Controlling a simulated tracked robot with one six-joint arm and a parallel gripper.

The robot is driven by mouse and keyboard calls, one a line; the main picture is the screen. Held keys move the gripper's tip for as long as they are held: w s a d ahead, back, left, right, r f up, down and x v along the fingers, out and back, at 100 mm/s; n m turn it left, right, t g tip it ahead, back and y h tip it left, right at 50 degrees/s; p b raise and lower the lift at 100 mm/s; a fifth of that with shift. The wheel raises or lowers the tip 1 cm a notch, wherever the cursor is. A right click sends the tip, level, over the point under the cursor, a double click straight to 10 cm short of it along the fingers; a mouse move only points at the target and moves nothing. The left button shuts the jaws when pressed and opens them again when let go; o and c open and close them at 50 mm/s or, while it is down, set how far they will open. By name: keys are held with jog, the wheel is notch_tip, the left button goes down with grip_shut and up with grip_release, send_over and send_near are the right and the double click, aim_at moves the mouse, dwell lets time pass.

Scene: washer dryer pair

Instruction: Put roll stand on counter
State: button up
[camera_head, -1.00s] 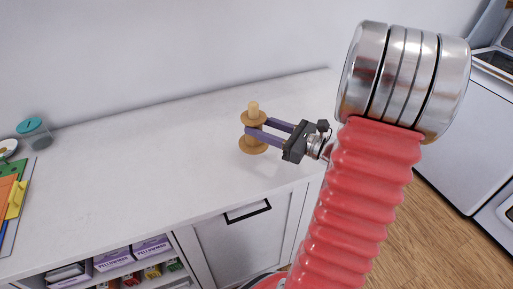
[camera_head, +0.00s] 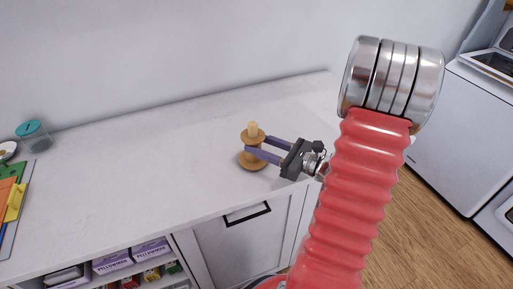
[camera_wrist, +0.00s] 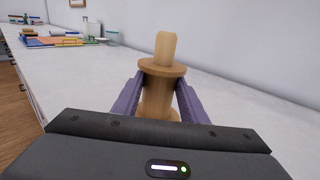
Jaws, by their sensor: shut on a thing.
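The roll stand (camera_head: 252,165) is a light wooden piece with a round base, a round disc higher up and a peg on top. It is upright at the counter (camera_head: 130,170), towards its right end. Its base looks to be on or very close to the white top; I cannot tell exact contact. My gripper (camera_head: 262,150) reaches in from the right, its purple fingers shut on the stand below the upper disc. In the wrist view the stand (camera_wrist: 163,68) stands between both fingers, its lower part partly hidden by my gripper's body.
A jar with a teal lid (camera_head: 34,133) and colourful flat items (camera_head: 12,200) lie at the counter's far left. Shelves with purple boxes (camera_head: 150,250) and a drawer front (camera_head: 250,240) are below. White appliances (camera_head: 460,140) stand right. The counter's middle is clear.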

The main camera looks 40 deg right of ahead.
jog(key=shift+f, duration=0.25)
jog(key=o, duration=1.3)
jog(key=shift+s, duration=0.1)
jog(key=v, duration=1.1)
jog(key=shift+d, duration=0.1)
jog(key=shift+s+d, duration=0.1)
jog(key=shift+s, duration=0.3)
